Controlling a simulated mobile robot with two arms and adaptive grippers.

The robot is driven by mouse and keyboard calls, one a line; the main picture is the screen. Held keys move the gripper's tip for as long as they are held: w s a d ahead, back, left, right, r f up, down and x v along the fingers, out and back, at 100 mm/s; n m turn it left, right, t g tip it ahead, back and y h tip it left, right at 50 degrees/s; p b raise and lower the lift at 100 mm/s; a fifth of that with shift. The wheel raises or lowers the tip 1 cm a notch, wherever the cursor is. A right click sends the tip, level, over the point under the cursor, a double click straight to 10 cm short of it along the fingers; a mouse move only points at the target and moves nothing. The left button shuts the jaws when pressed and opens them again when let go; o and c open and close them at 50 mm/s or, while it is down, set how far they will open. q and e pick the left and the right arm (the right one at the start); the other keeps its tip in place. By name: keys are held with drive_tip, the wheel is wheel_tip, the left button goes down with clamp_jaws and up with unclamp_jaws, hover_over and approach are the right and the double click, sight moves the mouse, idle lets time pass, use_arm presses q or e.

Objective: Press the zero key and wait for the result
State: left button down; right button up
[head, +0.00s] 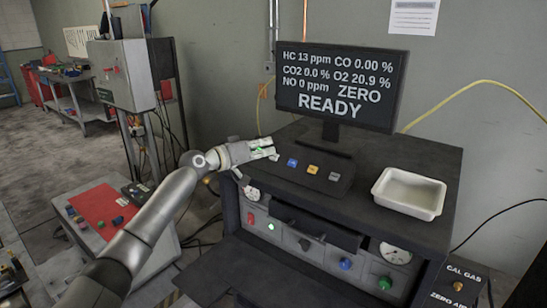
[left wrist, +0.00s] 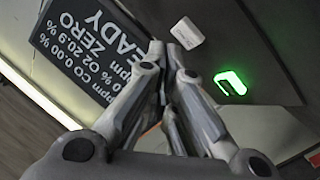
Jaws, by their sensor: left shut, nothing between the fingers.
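The monitor (head: 340,85) reads HC 13 ppm, CO 0.00 %, CO2 0.0 %, O2 20.9 %, NO 0 ppm, with ZERO and READY. It also shows, turned, in the left wrist view (left wrist: 95,45). Below it a dark key panel (head: 300,178) carries blue (head: 292,162), orange (head: 313,169) and grey (head: 334,177) keys; their labels are too small to read. My left gripper (head: 270,150) is shut and empty at the panel's left end, covering part of it. A green glow shows beside its fingers, also in the left wrist view (left wrist: 230,82). Contact is unclear. My right gripper is out of view.
A white tray (head: 408,192) sits on the dark cabinet (head: 390,240), right of the keys. Gauges and coloured knobs line the cabinet front. A grey box on a stand (head: 123,75) and a low table with a red mat (head: 100,205) are left.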

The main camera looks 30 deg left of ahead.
use_arm(q)
drive_tip(key=shift+f, duration=0.1)
idle(0.7)
drive_tip(key=shift+w+f+b, duration=0.25)
drive_tip(key=shift+w+b, duration=0.05)
drive_tip(key=shift+b, duration=0.25)
drive_tip(key=shift+w+f+b, duration=0.2)
drive_tip(key=shift+f+b, duration=0.1)
drive_tip(key=shift+b, duration=0.15)
idle(0.5)
idle(0.4)
drive_tip(key=shift+s+r+p, duration=0.25)
drive_tip(key=shift+r+p, duration=0.05)
drive_tip(key=shift+r, duration=0.05)
drive_tip(key=shift+s+r, duration=0.25)
